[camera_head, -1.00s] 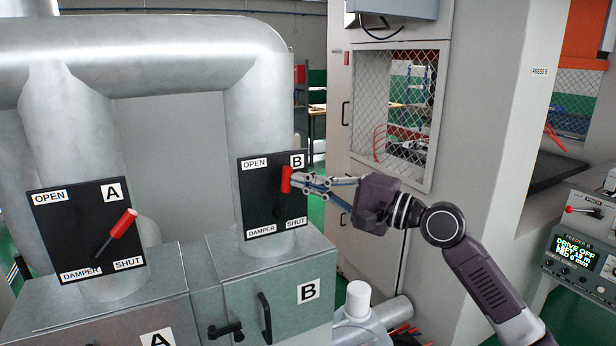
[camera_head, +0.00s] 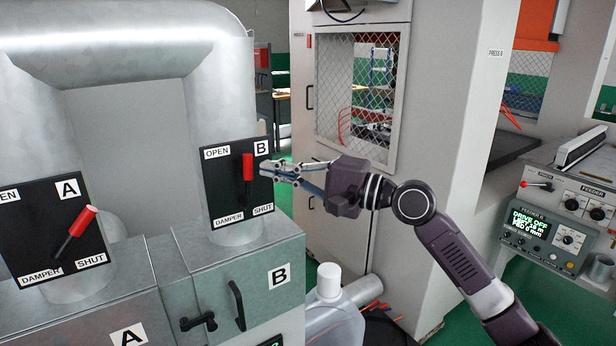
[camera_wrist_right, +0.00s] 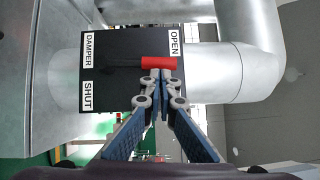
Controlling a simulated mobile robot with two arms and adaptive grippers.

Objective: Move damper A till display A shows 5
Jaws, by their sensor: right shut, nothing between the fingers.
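Damper A (camera_head: 76,231) is a lever with a red handle on a black panel at the left of the head view. It leans up and right from the DAMPER label, with its red end above SHUT. No readable display A is in view. My right gripper (camera_head: 264,168) is shut and empty, just right of damper B's red handle (camera_head: 248,167), which stands upright. In the right wrist view the shut fingertips (camera_wrist_right: 160,76) are at the edge of damper B's red handle (camera_wrist_right: 159,63). Whether they touch it I cannot tell. My left gripper is not in view.
Metal boxes marked A (camera_head: 128,338) and B (camera_head: 268,262) stand below the panels, B with a handle and a latch. A white-capped container (camera_head: 329,283) stands right of box B. A tall cabinet (camera_head: 305,190) is behind my right gripper. A feeder console (camera_head: 560,240) stands far right.

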